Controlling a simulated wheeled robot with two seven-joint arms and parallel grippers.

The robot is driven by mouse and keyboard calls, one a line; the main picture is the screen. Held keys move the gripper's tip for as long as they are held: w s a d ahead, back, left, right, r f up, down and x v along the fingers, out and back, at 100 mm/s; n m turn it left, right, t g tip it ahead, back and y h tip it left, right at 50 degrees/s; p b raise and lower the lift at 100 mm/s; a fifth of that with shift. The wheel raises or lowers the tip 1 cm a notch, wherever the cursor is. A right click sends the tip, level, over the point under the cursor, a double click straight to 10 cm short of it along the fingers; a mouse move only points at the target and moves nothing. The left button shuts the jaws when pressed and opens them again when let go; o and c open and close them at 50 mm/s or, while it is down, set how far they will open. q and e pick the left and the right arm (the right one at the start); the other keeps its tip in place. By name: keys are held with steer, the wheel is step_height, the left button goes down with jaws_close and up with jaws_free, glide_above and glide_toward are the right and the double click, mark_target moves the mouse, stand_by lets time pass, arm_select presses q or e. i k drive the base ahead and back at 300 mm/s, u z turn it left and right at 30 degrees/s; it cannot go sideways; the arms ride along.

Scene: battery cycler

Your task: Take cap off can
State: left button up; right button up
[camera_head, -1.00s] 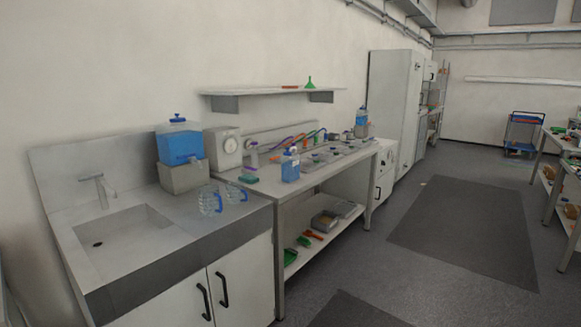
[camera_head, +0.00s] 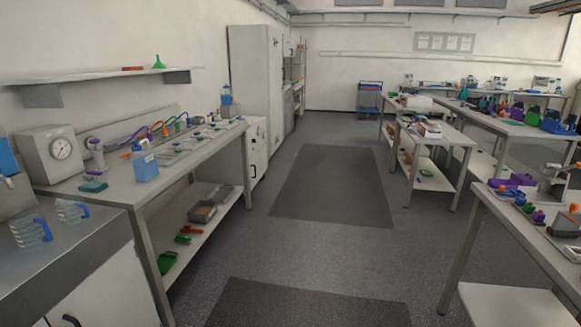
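A blue can (camera_head: 145,165) with an orange part at its top stands upright on the left steel workbench, near the bench's front edge. Whether the orange part is its cap is too small to tell. Another blue container (camera_head: 226,103) stands farther back at the far end of the same bench. Neither of my grippers shows in this view, and nothing of mine touches the can.
Left of the can are a gauge box (camera_head: 52,158), a green sponge-like block (camera_head: 93,186) and two clear jugs with blue handles (camera_head: 32,233). A wall shelf (camera_head: 100,76) hangs above. Benches (camera_head: 480,185) line the right. The floor aisle (camera_head: 335,185) between is clear.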

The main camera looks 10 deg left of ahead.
mark_target(136, 148)
steer(key=z, duration=0.35)
steer(key=i, duration=2.25)
steer(key=u, duration=0.25)
steer(key=i, duration=1.3)
steer(key=u, duration=1.7)
steer(key=i, duration=1)
steer(key=u, duration=0.8)
